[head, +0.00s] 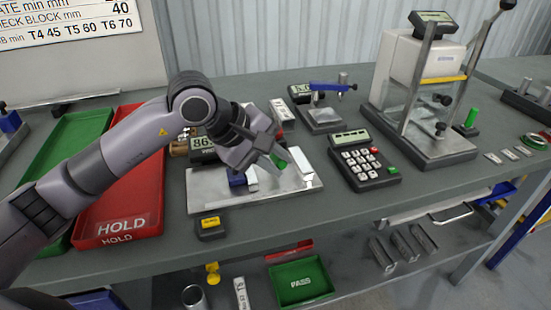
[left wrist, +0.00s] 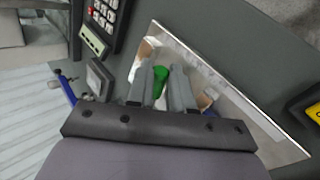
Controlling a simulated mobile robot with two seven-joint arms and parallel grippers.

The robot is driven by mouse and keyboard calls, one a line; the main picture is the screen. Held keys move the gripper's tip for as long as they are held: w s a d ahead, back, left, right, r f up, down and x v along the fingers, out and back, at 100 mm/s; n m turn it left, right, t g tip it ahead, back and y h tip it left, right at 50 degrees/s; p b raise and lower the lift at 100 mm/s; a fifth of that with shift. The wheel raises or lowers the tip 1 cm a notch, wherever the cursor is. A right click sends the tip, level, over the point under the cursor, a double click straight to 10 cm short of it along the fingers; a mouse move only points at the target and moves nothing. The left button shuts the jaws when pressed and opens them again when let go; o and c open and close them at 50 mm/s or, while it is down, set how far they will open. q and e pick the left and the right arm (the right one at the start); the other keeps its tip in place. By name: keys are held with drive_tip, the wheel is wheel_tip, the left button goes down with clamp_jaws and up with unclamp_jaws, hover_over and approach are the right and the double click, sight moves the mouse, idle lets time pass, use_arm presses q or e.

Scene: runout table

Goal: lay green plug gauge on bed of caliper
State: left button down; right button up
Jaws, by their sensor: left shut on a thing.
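My left gripper (head: 280,163) reaches down over a pale metal plate (head: 205,197) on the table. It is shut on the green plug gauge, of which a green part (left wrist: 160,80) shows between the fingers in the left wrist view. In the head view the fingers hide most of the gauge. What looks like the caliper stands on or at the back of the plate, with a digital display (head: 201,143) and a blue part (head: 237,180). My arm hides much of it, and I cannot tell whether the gauge touches its bed. My right gripper is not in view.
A red HOLD tray (head: 125,190) and a green tray (head: 72,142) lie left. A small yellow-topped box (head: 210,226) stands before the plate. A keypad (head: 363,160), a small gauge stand (head: 322,116) and a tall white instrument (head: 420,75) stand right.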

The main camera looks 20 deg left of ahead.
use_arm(q)
drive_tip(key=shift+f, duration=0.4)
drive_tip(key=c, duration=0.9)
unclamp_jaws()
drive_tip(key=b+v, duration=0.1)
drive_tip(key=v, duration=0.6)
drive_tip(key=shift+r, duration=0.1)
